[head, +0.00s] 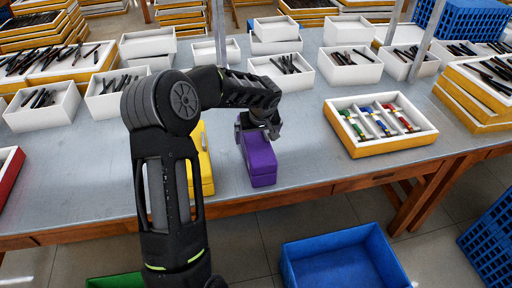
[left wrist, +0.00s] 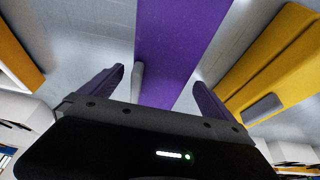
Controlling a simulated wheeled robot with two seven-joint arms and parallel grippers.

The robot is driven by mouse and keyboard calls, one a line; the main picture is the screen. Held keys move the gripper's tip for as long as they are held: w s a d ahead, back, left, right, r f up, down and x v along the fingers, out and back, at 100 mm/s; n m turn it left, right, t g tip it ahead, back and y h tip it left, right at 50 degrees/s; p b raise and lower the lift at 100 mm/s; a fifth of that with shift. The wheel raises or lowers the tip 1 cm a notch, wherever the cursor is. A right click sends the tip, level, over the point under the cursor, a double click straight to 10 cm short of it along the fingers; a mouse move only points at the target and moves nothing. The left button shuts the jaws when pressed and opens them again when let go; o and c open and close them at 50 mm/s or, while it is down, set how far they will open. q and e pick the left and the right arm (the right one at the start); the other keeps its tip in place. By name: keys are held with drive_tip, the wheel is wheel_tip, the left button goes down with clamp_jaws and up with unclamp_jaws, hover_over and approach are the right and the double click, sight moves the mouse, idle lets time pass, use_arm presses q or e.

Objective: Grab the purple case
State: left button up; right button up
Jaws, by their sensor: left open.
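The purple case (head: 260,162) lies lengthwise near the front edge of the grey table in the head view. My left gripper (head: 259,130) is over its far end. In the left wrist view the purple case (left wrist: 180,45) runs between the two open fingers (left wrist: 160,88), with a gap showing on each side. Whether the fingers reach down beside the case is hard to tell. A yellow case (head: 203,165) lies just left of the purple case, partly hidden by my left arm. My right gripper is not in view.
White boxes of dark frames (head: 283,72) line the back of the table (head: 310,150). A tray of coloured items (head: 381,123) sits at right. A blue bin (head: 345,262) stands on the floor in front. The table right of the purple case is clear.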

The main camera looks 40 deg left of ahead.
use_arm(q)
drive_tip(key=p+x, duration=0.1)
drive_tip(key=x, duration=0.4)
drive_tip(key=shift+w+p, duration=0.1)
drive_tip(key=shift+p, duration=0.3)
drive_tip(key=shift+c, duration=0.2)
drive_tip(key=c, duration=1.7)
drive_tip(key=shift+a, duration=0.1)
wheel_tip(320, 180, up, 10)
drive_tip(key=shift+b, duration=0.85)
